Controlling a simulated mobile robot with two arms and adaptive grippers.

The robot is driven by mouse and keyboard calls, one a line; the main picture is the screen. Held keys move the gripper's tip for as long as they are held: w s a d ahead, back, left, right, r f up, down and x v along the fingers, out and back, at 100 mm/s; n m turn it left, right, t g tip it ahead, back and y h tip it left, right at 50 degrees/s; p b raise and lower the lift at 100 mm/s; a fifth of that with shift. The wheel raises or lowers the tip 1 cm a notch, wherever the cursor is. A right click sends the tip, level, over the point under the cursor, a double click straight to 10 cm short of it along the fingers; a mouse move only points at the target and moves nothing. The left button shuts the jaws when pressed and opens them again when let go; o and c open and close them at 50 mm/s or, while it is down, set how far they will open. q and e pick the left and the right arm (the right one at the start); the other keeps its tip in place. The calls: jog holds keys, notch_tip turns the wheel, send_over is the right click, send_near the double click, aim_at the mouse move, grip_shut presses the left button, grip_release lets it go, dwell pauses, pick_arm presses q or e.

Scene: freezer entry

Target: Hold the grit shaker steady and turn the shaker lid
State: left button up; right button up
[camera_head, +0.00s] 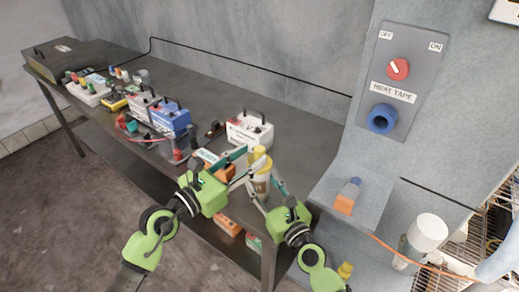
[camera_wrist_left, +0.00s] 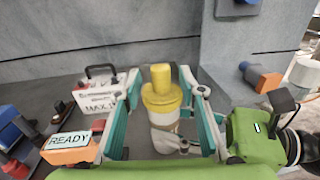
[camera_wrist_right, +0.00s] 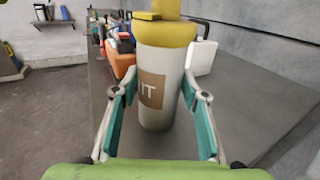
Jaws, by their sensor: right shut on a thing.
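The grit shaker (camera_head: 261,185) stands upright near the right end of the bench, with a white body, a brown label and a yellow shaker lid (camera_head: 258,159). My right gripper (camera_head: 265,191) is shut on the shaker's body; in the right wrist view the body (camera_wrist_right: 175,80) is between its fingers. My left gripper (camera_head: 243,166) is higher, at lid height. In the left wrist view its fingers stand apart on either side of the yellow lid (camera_wrist_left: 161,95), with gaps visible. The back of the shaker is hidden.
A white box with a handle (camera_head: 250,130) stands behind the shaker. An orange READY box (camera_wrist_left: 72,150) lies to the left. A blue battery unit (camera_head: 172,118) and several tools are farther left. A wall panel with a red knob (camera_head: 397,69) is at the right.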

aim_at(259, 149)
pick_arm(q)
jog(key=shift+x, duration=2.1)
grip_shut()
jog(key=shift+d+m+g+h, duration=0.25)
jog(key=shift+m+g+h, duration=0.45)
jog(key=shift+g+h, duration=0.1)
jog(key=shift+a+f+m+g+h, duration=0.1)
jog(key=shift+m+g+h, duration=0.45)
jog(key=shift+g, duration=0.25)
jog(key=shift+a+f+m+g+h, duration=0.1)
jog(key=shift+m+g+h, duration=0.35)
jog(key=shift+m+g, duration=0.3)
pick_arm(e)
jog(key=shift+a, duration=0.1)
pick_arm(q)
jog(key=shift+m+g+h, duration=0.55)
jog(key=shift+m+g, duration=0.35)
jog(key=shift+g, duration=0.5)
jog(key=shift+m+g+h, duration=0.55)
jog(key=shift+m+g, duration=0.35)
jog(key=shift+g, duration=0.75)
